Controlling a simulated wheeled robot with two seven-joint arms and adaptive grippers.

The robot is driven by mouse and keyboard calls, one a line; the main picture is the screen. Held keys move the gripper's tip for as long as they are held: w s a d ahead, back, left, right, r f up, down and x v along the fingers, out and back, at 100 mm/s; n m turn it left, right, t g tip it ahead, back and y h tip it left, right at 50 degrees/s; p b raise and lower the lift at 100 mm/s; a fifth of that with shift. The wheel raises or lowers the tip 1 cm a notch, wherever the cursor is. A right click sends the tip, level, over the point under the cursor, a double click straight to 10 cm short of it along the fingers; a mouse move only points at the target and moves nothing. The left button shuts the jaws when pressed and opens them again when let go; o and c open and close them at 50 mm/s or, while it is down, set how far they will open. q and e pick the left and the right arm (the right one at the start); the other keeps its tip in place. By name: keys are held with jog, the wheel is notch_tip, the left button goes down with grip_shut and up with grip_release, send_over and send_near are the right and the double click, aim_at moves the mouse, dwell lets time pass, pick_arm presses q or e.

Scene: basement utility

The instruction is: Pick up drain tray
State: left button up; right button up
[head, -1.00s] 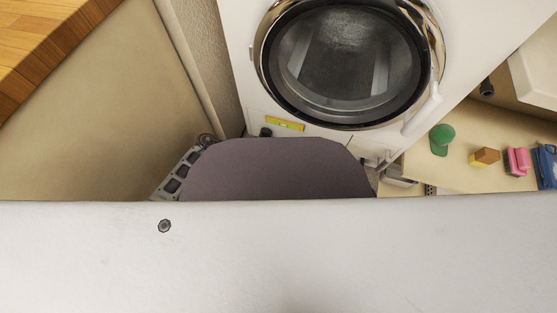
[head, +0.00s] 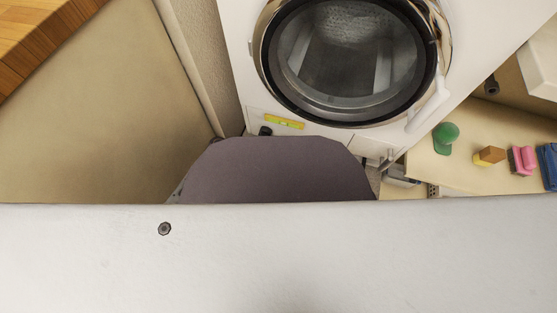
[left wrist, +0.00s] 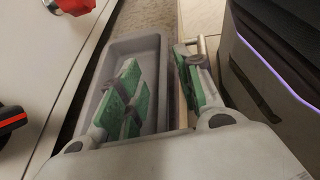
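The drain tray (left wrist: 151,48), a grey shallow rectangular tray, shows in the left wrist view. My left gripper (left wrist: 160,88) has green finger pads set apart. One finger is over the inside of the tray and the other is beyond its right-hand wall, so that wall runs between them. I cannot tell whether either pad touches it. The near end of the tray is hidden behind the gripper. In the head view my own body covers the lower half, and neither the tray nor a gripper can be made out. My right gripper is not seen.
A white washing machine (head: 232,62) with a round glass door (head: 345,60) stands ahead, a yellow label (head: 284,122) low on its front. A beige shelf at right holds a green item (head: 445,138), a sponge (head: 489,156) and a pink brush (head: 522,160). A wooden worktop (head: 40,35) is upper left.

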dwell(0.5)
pick_arm(q)
grip_shut()
